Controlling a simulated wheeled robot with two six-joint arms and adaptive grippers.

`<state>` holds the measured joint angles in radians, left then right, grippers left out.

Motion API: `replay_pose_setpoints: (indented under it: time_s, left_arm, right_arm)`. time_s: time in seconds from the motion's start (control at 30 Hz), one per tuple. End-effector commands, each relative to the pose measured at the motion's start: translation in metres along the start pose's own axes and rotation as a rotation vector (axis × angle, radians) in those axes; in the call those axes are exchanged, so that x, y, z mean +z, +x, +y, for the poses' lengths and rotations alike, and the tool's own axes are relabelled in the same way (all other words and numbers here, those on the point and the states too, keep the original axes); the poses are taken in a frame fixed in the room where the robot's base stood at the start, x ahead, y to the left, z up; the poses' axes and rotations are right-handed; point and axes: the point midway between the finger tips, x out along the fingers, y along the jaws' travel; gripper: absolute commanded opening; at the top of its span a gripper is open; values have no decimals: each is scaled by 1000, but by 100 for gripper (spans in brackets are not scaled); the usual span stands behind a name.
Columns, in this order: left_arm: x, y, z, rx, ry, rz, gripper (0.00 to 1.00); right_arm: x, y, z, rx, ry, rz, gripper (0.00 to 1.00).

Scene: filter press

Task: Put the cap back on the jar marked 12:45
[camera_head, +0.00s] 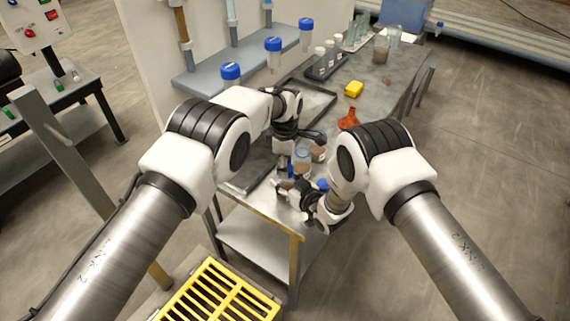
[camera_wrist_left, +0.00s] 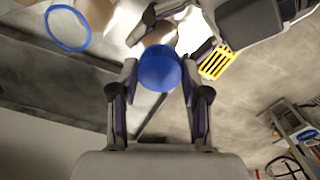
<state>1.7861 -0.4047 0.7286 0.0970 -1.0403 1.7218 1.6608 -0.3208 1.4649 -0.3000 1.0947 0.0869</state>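My left gripper (camera_head: 284,163) reaches down over the bench among the jars. In the left wrist view its two fingers (camera_wrist_left: 158,80) stand on either side of a round blue cap (camera_wrist_left: 159,69) and appear closed on it. My right gripper (camera_head: 291,188) is low at the bench's near end. In the left wrist view its dark fingers (camera_wrist_left: 180,32) lie just beyond the cap, around a pale and brown jar (camera_wrist_left: 152,36). A clear jar with brown contents (camera_head: 302,162) stands beside the grippers. No 12:45 marking is readable.
A blue ring-shaped rim (camera_wrist_left: 67,28) shows in the left wrist view. A dark tray (camera_head: 255,165) lies left of the jars. An orange-red item (camera_head: 349,118) and a yellow block (camera_head: 354,89) lie farther back on the bench.

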Motion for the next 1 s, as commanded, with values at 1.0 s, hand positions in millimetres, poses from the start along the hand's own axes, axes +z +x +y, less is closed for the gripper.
replay_pose_setpoints:
  time_s: [1.0]
  left_arm:
    - [0,3,-2,-2,2115,-8,4]
  right_arm:
    - [1,0,0,1,1,-2,0]
